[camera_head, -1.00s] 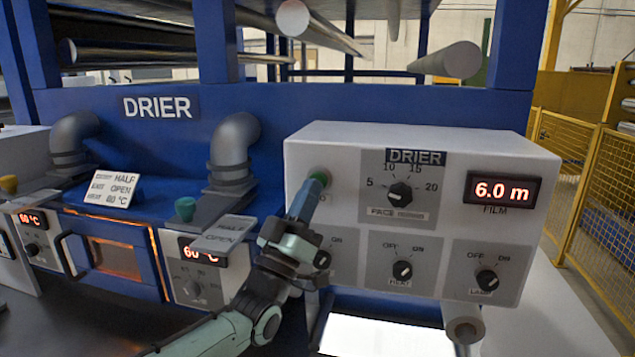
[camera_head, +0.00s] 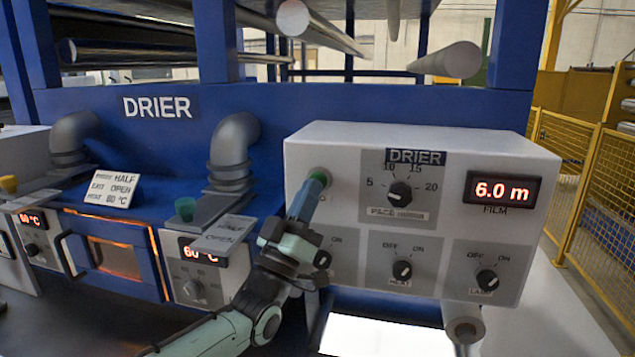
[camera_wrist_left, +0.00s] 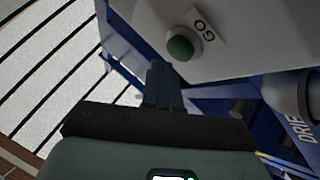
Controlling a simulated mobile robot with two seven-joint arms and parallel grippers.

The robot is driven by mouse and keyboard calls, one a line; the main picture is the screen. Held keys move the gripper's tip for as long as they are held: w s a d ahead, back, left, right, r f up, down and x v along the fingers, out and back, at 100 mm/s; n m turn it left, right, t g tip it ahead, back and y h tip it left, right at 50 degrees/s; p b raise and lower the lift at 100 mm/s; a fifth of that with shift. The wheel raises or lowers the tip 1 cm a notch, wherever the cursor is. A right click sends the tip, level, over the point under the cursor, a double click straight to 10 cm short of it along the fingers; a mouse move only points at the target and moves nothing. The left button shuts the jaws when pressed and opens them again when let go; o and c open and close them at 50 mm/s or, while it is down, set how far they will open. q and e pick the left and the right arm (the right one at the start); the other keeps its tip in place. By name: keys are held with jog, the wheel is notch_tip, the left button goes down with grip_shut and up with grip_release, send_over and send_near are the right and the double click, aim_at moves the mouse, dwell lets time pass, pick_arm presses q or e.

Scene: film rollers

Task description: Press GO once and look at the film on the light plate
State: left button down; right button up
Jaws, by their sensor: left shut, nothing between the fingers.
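The green GO button (camera_head: 320,176) is on the upper left of the white drier control box (camera_head: 460,225), partly hidden by my fingers. In the left wrist view the button (camera_wrist_left: 181,48) shows whole, beside its GO label (camera_wrist_left: 207,25). My left gripper (camera_head: 307,194) is shut and empty, its tips close to the button, just below it. In the left wrist view the fingertips (camera_wrist_left: 160,72) look slightly short of the button, but contact is hard to judge. The light plate (camera_head: 385,336) glows white under the box, with no film visible on its seen part. My right gripper is out of view.
The box has a pace dial (camera_head: 400,193), several switch knobs and a red display (camera_head: 503,190) reading 6.0 m. A small green knob (camera_head: 185,208) and a tilted card (camera_head: 222,233) are left of my arm. A yellow fence (camera_head: 590,210) is at right.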

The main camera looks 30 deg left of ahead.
pick_arm(q)
jog(key=shift+w, duration=0.15)
dwell(0.3)
jog(key=shift+w+a+y, duration=0.1)
jog(key=shift+w+y, duration=0.2)
jog(key=shift+w+a, duration=0.15)
jog(key=shift+w, duration=0.3)
dwell(0.6)
jog(key=shift+s+b, duration=0.1)
jog(key=shift+b, duration=0.2)
jog(key=shift+s+d+b, duration=0.25)
jog(key=shift+s+b, duration=0.5)
jog(key=shift+b, duration=0.1)
